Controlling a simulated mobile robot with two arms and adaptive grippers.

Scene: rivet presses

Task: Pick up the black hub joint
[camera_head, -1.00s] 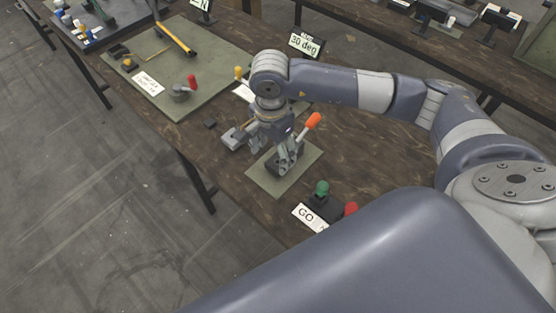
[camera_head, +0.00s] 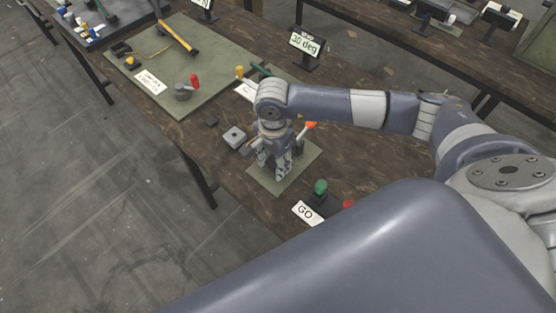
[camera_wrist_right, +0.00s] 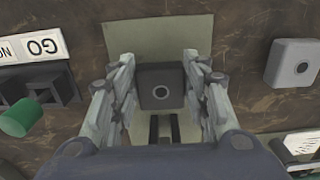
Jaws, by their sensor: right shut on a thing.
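The black hub joint (camera_wrist_right: 161,88), a dark square block with a round ringed hole, sits between the fingers of my right gripper in the right wrist view. My right gripper (camera_head: 278,172) is shut on it, with a finger against each side. In the head view the gripper is upright over a small green-grey plate (camera_head: 304,176), and its fingers hide the hub joint. Whether the joint touches the plate is unclear. My left gripper is out of view.
A light grey block (camera_head: 235,136) with a hole stands left of the gripper. An orange handle (camera_head: 310,125) shows partly behind the gripper. A green button (camera_head: 320,187) and a GO sign (camera_head: 308,213) are near the front edge. A 30 deg sign (camera_head: 305,43) stands behind.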

